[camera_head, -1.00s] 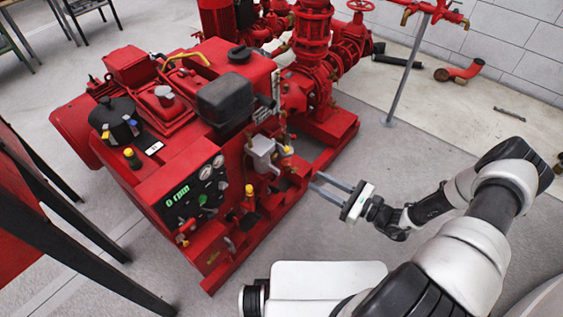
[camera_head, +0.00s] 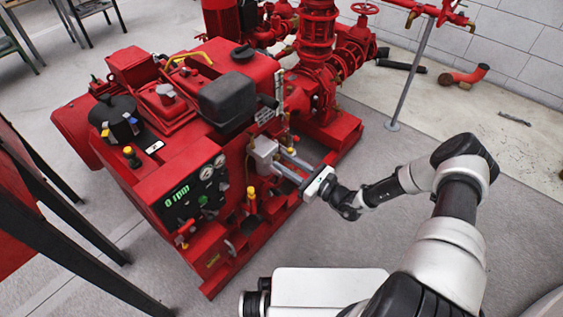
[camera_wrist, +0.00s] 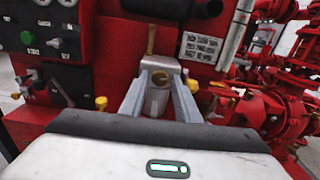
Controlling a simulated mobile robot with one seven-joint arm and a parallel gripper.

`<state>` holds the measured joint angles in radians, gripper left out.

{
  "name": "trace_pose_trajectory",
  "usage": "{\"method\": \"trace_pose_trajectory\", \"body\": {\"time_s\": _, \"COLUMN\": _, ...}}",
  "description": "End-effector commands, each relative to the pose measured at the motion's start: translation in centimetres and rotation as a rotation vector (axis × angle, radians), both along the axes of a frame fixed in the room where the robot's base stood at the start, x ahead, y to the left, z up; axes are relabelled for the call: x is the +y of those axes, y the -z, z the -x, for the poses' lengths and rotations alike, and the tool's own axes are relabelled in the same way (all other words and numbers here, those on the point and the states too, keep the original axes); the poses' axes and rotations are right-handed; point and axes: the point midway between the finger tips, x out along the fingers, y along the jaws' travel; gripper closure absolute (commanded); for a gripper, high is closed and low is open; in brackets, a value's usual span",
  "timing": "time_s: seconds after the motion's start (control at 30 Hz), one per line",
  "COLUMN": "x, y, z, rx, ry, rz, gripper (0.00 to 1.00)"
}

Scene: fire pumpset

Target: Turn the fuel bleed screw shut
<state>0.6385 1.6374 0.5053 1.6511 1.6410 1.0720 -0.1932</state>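A grey metal housing (camera_head: 264,152) sits on the side of the red pumpset (camera_head: 187,165). In the wrist view a small brass round fitting (camera_wrist: 160,78), which may be the fuel bleed screw, shows at the housing (camera_wrist: 155,101), with an upright brass stem (camera_wrist: 151,40) behind it. My gripper (camera_head: 285,161) is open, its two fingers reaching toward the housing from the right. In the wrist view the fingertips (camera_wrist: 160,79) stand left and right of the brass fitting. I cannot tell whether they touch it.
A control panel (camera_head: 195,187) with gauges and a green display is at the left. Yellow-capped fittings (camera_head: 251,193) stick out beside the housing. Red pipework and valves (camera_head: 318,60) stand behind.

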Motion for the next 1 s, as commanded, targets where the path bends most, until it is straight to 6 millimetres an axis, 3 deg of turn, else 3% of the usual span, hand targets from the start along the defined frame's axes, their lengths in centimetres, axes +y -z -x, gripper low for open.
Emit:
{"method": "trace_pose_trajectory", "body": {"time_s": 0.2, "x": 1.4, "y": 0.0, "z": -1.2, "rx": 0.000, "ry": 0.000, "rz": 0.000, "gripper": 0.71}}
{"method": "trace_pose_trajectory", "body": {"time_s": 0.5, "x": 1.6, "y": 0.0, "z": -1.3, "rx": 0.001, "ry": 0.001, "rz": 0.001, "gripper": 0.71}}
{"method": "trace_pose_trajectory", "body": {"time_s": 0.7, "x": 1.5, "y": 0.0, "z": -1.3, "rx": 0.001, "ry": 0.001, "rz": 0.001, "gripper": 1.00}}
{"method": "trace_pose_trajectory", "body": {"time_s": 1.0, "x": 1.5, "y": 0.0, "z": -1.3, "rx": 0.031, "ry": 0.001, "rz": -0.023, "gripper": 1.00}}
